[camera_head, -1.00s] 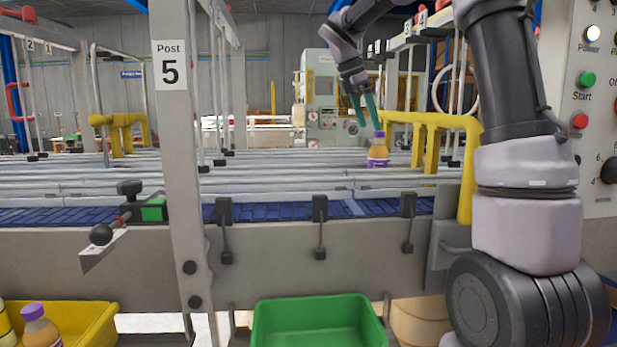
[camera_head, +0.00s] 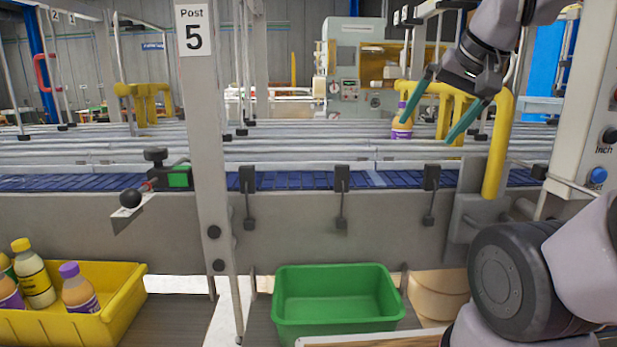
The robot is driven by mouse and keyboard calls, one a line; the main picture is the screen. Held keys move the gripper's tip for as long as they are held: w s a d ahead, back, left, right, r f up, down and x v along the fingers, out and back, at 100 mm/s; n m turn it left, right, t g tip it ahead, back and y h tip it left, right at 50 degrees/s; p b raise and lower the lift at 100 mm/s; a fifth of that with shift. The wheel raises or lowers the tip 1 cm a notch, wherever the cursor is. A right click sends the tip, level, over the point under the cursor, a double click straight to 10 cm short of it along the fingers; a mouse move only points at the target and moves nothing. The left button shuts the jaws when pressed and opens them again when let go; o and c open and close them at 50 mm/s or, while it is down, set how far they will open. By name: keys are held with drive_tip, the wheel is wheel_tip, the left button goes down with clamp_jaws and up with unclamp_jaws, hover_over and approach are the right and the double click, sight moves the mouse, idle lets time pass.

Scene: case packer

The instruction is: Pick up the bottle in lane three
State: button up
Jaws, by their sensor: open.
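An orange bottle with a purple cap and purple label (camera_head: 402,121) stands upright among the conveyor lanes (camera_head: 300,152), right of centre. My gripper (camera_head: 429,122) has two teal fingers spread wide. Its left finger is close to the bottle's right side and partly overlaps it in the picture; I cannot tell whether they touch. The right finger points down and left, clear of the bottle. Nothing is held. The lane number at the bottle cannot be read.
A yellow bracket (camera_head: 498,140) stands right of the gripper. The Post 5 upright (camera_head: 205,150) rises left of centre. A yellow bin (camera_head: 120,312) with several bottles is lower left, and an empty green bin (camera_head: 338,325) is below the conveyor. A control panel (camera_head: 590,130) is at the right edge.

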drive_tip(key=w+d+r+n+g+h, duration=0.1)
drive_tip(key=w+r+n+g, duration=0.15)
drive_tip(key=w+n, duration=0.3)
drive_tip(key=w+r+n+g+h, duration=0.1)
drive_tip(key=w+r+n, duration=0.3)
drive_tip(key=w, duration=0.3)
drive_tip(key=n+g, duration=0.4)
drive_tip(key=n, duration=0.4)
hover_over(402, 133)
drive_tip(key=w, duration=0.2)
drive_tip(key=shift+w+d+r+t, duration=0.1)
drive_tip(key=shift+d+r+t, duration=0.15)
drive_tip(key=shift+d, duration=0.1)
drive_tip(key=shift+w+d+f+n, duration=0.15)
drive_tip(key=shift+w+n, duration=0.1)
drive_tip(key=shift+n, duration=0.1)
wheel_tip(402, 133, down, 11)
drive_tip(key=shift+r, duration=0.2)
clamp_jaws()
